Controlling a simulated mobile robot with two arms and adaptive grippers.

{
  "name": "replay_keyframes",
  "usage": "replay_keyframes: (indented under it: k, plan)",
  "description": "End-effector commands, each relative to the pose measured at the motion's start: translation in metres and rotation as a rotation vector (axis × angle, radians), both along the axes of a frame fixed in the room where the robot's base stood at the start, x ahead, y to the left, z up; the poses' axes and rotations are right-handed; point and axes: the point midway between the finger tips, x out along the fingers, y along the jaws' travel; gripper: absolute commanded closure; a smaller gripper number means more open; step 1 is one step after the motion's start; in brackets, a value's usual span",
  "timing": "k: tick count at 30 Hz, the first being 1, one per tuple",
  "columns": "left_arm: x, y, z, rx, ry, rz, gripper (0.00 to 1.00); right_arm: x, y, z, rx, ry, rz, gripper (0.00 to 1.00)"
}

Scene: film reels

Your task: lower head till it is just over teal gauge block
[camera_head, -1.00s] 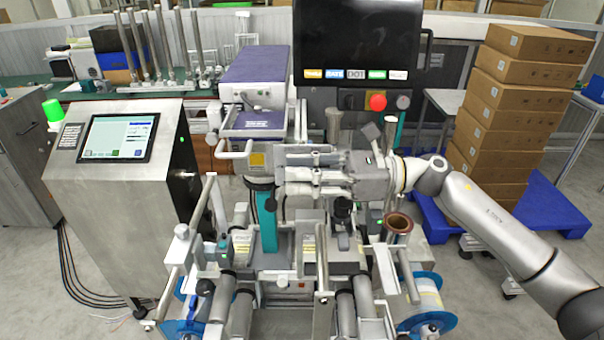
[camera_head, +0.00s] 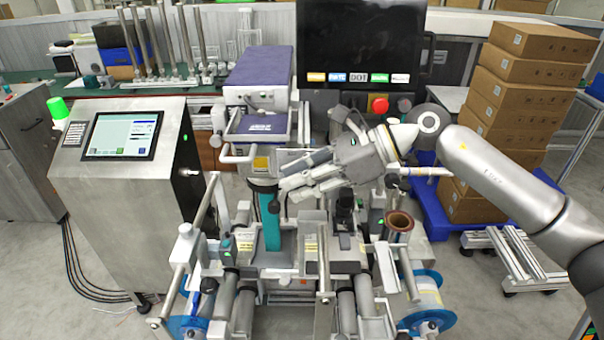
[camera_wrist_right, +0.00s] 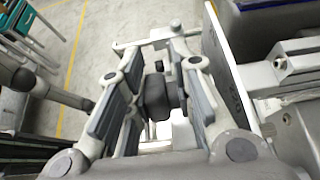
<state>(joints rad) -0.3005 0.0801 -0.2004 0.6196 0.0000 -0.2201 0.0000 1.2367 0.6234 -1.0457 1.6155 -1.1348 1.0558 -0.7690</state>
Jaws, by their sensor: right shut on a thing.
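My right gripper (camera_head: 282,187) reaches in from the right over the middle of the machine, tilted down to the left. In the right wrist view its fingers (camera_wrist_right: 156,92) close around a dark knob (camera_wrist_right: 157,98). A teal upright piece (camera_head: 270,222) stands just below and left of the fingertips, under a dark round cap (camera_head: 263,185). I cannot tell for sure whether this teal piece is the gauge block. The head is not clearly distinguishable from the nearby metal parts, and the fingers partly cover that area. My left gripper is not in view.
A control cabinet with a screen (camera_head: 122,135) stands at the left. A black monitor (camera_head: 362,45) rises behind the machine. A copper-coloured roll core (camera_head: 398,225) and metal posts stand close to my arm. Stacked cartons (camera_head: 520,95) are at the back right.

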Motion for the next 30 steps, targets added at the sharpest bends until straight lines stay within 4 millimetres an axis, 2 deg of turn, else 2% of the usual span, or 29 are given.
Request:
replay_keyframes:
  k: [9, 24, 25, 27, 30]
  plan:
    - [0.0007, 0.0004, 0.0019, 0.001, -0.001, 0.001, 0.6, -0.0024, 0.0035, 0.0035, -0.11, 0.0, 0.007, 1.0]
    - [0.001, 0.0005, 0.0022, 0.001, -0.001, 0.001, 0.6, -0.0021, 0.0041, 0.0058, -0.124, -0.003, 0.007, 1.0]
    - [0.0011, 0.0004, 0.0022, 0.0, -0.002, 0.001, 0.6, -0.0021, 0.0042, 0.0059, -0.123, -0.003, 0.007, 0.74]
    - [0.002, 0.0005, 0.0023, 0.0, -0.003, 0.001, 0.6, -0.0018, 0.004, 0.0058, -0.123, -0.003, 0.007, 0.65]
    - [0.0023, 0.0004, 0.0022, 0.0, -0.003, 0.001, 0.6, -0.0013, 0.0035, 0.0042, -0.126, -0.003, 0.006, 0.64]
